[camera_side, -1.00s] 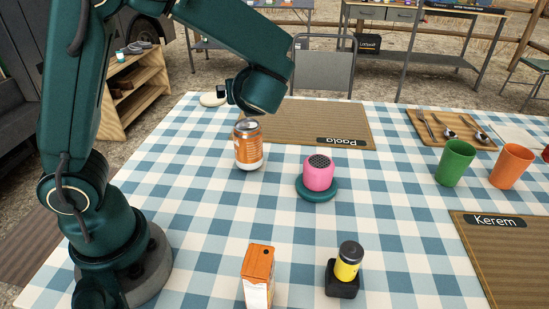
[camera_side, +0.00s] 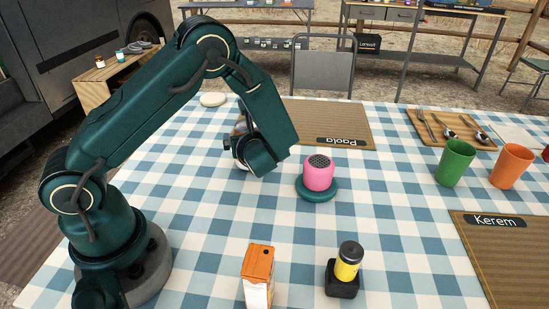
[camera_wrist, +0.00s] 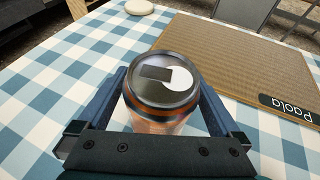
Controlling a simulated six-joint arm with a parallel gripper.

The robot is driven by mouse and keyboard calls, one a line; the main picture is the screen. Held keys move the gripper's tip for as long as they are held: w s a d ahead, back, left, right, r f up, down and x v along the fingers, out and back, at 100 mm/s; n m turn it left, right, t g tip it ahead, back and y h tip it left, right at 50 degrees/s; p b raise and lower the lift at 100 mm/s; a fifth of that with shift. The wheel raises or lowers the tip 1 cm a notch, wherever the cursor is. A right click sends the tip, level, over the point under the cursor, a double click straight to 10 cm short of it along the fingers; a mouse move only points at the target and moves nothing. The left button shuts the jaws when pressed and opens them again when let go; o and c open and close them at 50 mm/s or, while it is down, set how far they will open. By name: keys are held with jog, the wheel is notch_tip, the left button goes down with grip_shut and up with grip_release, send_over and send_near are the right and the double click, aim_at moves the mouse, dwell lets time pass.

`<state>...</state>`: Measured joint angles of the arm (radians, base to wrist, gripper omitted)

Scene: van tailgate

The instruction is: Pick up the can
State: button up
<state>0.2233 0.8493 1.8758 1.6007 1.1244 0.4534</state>
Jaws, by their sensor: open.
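The can (camera_wrist: 160,90), orange and white with a silver top, stands upright on the checked cloth. In the wrist view its top faces me and it sits between the two fingers of my gripper (camera_wrist: 162,100), one finger on each side. The fingers are open; I cannot tell whether either one touches the can. In the side view my gripper (camera_side: 240,148) is lowered at the can's place, and my wrist hides most of the can.
A pink shaker-like thing (camera_side: 318,173) on a teal saucer (camera_side: 317,196) stands close to the right of my gripper. The "Paola" placemat (camera_side: 330,115) lies behind. Green (camera_side: 455,163) and orange (camera_side: 511,166) cups are far right.

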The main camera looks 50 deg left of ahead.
jog(key=shift+w+a+f, duration=0.1)
jog(key=shift+w+a, duration=0.05)
jog(key=shift+a, duration=0.15)
grip_shut()
